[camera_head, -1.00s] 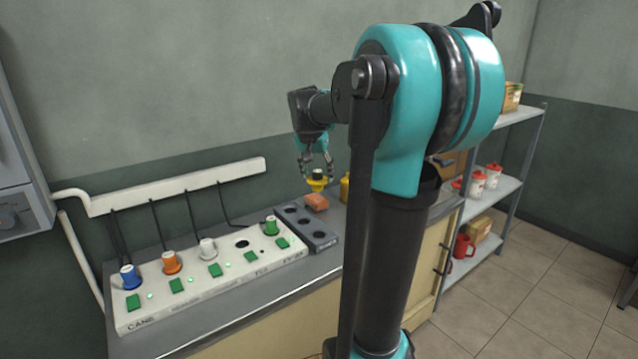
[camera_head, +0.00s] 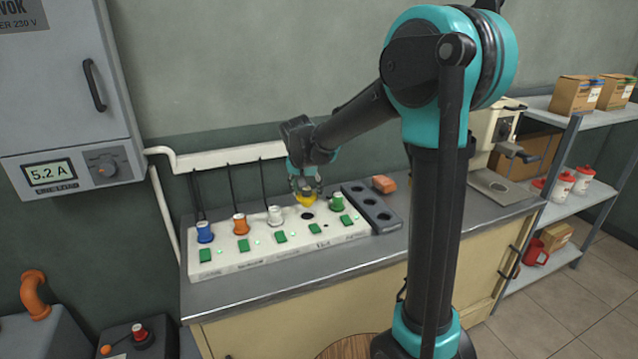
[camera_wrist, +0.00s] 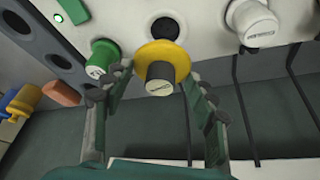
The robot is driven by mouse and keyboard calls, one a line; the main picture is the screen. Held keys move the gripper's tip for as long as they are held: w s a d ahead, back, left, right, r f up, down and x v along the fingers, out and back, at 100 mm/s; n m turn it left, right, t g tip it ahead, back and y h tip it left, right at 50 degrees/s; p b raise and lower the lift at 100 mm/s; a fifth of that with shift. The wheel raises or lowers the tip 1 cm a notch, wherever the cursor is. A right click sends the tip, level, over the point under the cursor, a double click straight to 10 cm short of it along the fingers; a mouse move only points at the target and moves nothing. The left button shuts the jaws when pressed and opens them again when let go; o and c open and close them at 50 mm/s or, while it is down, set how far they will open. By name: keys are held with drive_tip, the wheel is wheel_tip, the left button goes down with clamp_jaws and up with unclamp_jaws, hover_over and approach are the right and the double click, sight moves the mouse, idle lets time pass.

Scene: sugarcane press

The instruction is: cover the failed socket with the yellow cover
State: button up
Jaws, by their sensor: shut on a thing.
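The yellow cover (camera_head: 307,201) is a round flanged cap with a dark knob. My gripper (camera_head: 305,187) is shut on it and holds it just above and behind the uncovered dark socket (camera_head: 308,216) on the white socket strip (camera_head: 245,262). That socket lies between the white plug (camera_head: 274,215) and the green plug (camera_head: 337,202). In the wrist view the cover (camera_wrist: 178,52) sits between my gripper's fingers (camera_wrist: 155,80), with the dark socket hole (camera_wrist: 165,28) visible beyond its rim. I cannot tell whether the cover touches the strip.
Blue (camera_head: 205,232) and orange (camera_head: 240,224) plugs stand further left, with cords hanging behind. A grey block with holes (camera_head: 385,228) sits right of the strip, an orange block (camera_head: 384,184) behind it. The counter's front edge (camera_head: 270,298) is clear.

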sight(307, 206)
drive_tip(key=shift+f, duration=2.75)
drive_tip(key=shift+f, duration=0.55)
drive_tip(key=o, duration=0.8)
drive_tip(key=v, duration=1.1)
drive_tip(key=s+d+f+n, duration=0.1)
drive_tip(key=s+d+f, duration=0.3)
drive_tip(key=s+d, duration=0.2)
drive_tip(key=s+d+f+n, duration=0.1)
drive_tip(key=s+d+f, duration=0.4)
drive_tip(key=s, duration=0.4)
drive_tip(key=s+d+f+y, duration=0.1)
drive_tip(key=s+d+f, duration=0.3)
drive_tip(key=s+d, duration=0.3)
drive_tip(key=shift+s+f+n, duration=0.4)
drive_tip(key=shift+s, duration=0.45)
